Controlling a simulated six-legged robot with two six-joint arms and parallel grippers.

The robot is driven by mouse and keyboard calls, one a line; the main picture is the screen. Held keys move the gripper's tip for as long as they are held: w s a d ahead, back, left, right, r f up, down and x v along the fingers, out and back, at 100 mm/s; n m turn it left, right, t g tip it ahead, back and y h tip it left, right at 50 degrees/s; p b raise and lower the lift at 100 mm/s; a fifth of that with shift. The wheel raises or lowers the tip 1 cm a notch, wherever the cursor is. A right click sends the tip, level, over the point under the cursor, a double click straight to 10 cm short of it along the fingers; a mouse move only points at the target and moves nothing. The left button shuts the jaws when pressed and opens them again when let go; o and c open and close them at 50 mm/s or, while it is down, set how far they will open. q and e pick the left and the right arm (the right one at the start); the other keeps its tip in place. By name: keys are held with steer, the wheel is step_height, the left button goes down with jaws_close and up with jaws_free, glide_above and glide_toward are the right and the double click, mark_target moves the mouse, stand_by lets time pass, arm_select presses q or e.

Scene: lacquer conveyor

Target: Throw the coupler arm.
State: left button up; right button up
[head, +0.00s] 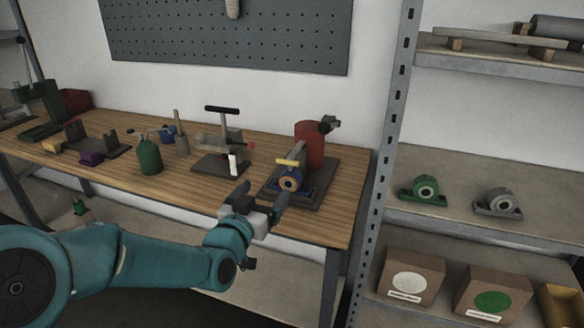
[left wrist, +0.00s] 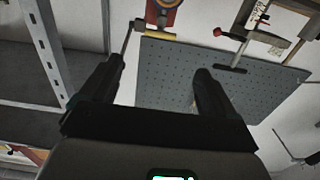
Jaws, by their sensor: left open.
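A coupler unit with a red cylinder (head: 310,145) stands on a dark base plate (head: 322,190) at the right end of the bench. A blue housing with an orange ring (head: 290,181) sits at its front. A short yellow grip (head: 289,162), which looks like the coupler arm's handle, lies just above the ring. The grip also shows at the top of the left wrist view (left wrist: 158,36), beyond my fingertips. My left gripper (head: 263,193) is open and empty, in front of the unit and apart from the grip. One finger overlaps the base plate in the head view. My right gripper is out of view.
A toggle clamp with a black T-handle (head: 222,109) stands just left of the unit. A green oil can (head: 149,157) and a small vise-like block are farther left. A shelf upright (head: 385,180) rises close on the right, with bearings and boxes beyond.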

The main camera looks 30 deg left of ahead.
mark_target(286, 164)
arm_select(q)
steer(key=p+x, duration=0.3)
steer(key=x, duration=1.3)
steer(key=shift+w, duration=0.15)
